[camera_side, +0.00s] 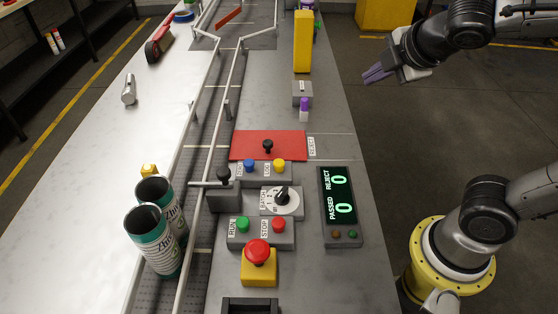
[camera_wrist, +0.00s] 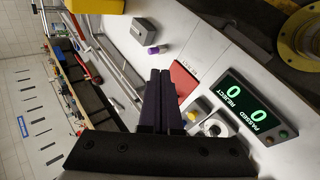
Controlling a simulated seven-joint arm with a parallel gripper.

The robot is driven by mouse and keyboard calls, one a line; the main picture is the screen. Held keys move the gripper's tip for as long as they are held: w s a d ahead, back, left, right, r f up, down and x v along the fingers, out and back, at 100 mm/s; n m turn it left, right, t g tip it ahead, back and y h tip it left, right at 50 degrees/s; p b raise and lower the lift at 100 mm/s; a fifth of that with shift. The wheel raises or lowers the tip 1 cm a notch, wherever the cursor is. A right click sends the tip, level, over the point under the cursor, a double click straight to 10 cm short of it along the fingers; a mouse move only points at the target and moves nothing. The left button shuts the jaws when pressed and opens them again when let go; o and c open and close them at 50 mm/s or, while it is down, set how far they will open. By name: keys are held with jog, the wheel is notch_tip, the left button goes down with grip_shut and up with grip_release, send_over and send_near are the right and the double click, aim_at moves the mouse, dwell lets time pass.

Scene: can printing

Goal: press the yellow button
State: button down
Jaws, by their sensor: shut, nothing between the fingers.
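The yellow button (camera_side: 279,163) sits on a small grey box just below the red plate, to the right of a blue button (camera_side: 249,165). The yellow button also shows in the wrist view (camera_wrist: 192,116), just right of my fingers. My gripper (camera_side: 377,73) is shut and empty, its purple fingers held in the air right of the table, well away from the button. In the wrist view my gripper's dark fingers (camera_wrist: 160,75) lie side by side, and the blue button is not visible there.
A red plate (camera_side: 240,144) with a black knob lies behind the buttons. A dial (camera_side: 283,201), green and red buttons and a red emergency stop (camera_side: 258,252) stand nearer. The display (camera_side: 338,196) reads zero twice. Two cans (camera_side: 152,243) stand at left. A tall yellow block (camera_side: 303,40) stands farther back.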

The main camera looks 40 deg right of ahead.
jog(key=w+a+f+n+t+y, duration=0.1)
jog(key=w+a+f+n, duration=0.1)
jog(key=w+a+n, duration=0.65)
jog(key=n+y, duration=0.1)
jog(key=n, duration=0.2)
send_over(281, 167)
notch_tip(281, 167, down, 4)
jog(key=r, duration=0.1)
jog(key=shift+f, duration=0.25)
jog(key=shift+f, duration=4.4)
jog(key=shift+f, duration=0.4)
